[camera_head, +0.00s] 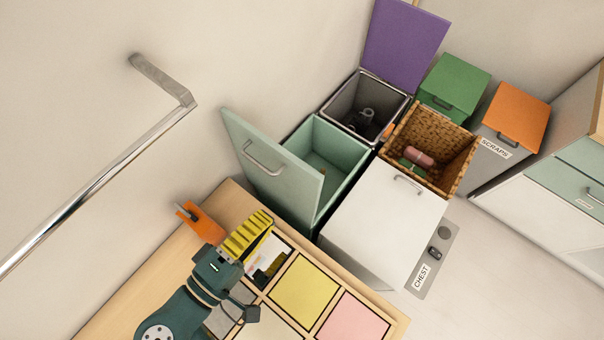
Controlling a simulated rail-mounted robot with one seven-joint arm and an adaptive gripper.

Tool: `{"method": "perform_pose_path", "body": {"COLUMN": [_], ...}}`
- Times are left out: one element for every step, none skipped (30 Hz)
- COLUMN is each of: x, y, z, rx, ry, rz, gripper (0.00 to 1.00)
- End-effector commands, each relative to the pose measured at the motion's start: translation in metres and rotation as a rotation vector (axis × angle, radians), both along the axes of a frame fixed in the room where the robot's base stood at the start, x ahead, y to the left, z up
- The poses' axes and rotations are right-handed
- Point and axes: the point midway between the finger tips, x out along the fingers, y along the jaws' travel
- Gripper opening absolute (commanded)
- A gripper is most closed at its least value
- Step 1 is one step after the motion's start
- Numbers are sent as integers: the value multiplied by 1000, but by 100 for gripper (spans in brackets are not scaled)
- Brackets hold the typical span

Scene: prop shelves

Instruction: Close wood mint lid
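The mint lid (272,166) stands open, tilted up on the left side of a mint-green box (346,151). A grey bar handle (262,158) is on its outer face. The box interior shows, with a small yellowish item low inside that I cannot make out. My gripper (236,240) is at the lower left, over the wooden table, below and left of the lid and apart from it. Yellow ribbed and orange parts show at the arm's end. I cannot tell whether the fingers are open or shut, or whether they hold anything.
A grey bin (346,120) with a raised purple lid (404,45) is behind. A white closed chest (375,235) and a wicker basket (470,165) stand right of the mint box. A metal rail (100,183) crosses the left. The table has coloured panels (303,291).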

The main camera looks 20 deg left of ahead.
Motion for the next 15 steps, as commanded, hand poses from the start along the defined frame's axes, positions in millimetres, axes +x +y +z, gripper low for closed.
{"method": "perform_pose_path", "body": {"x": [11,17,25,32,38,46,52,58,65,71,76,82,86,89,93], "y": [-7,-10,-13,-15,-18,-22,-24,-27,-31,-32,-34,-37,-39,-40,-41], "z": [-1,-1,-1,-2,-2,-2,-2,-2,-3,-3,-3,-3,-3,-3,-4], "rx": [2,2,3,3,3,2,2,3,3,3,3,3,3,3,3], "ry": [-1,-2,-2,-2,-2,-2,-2,-2,-2,-2,-2,-1,-1,-1,-1], "rz": [-9,-9,-8,-8,-8,-8,-8,-7,-7,-7,-6,-6,-5,-4,-3], "gripper": [0,0,0,0,0,0,0,0,0,0,0,0,0,0,0]}}
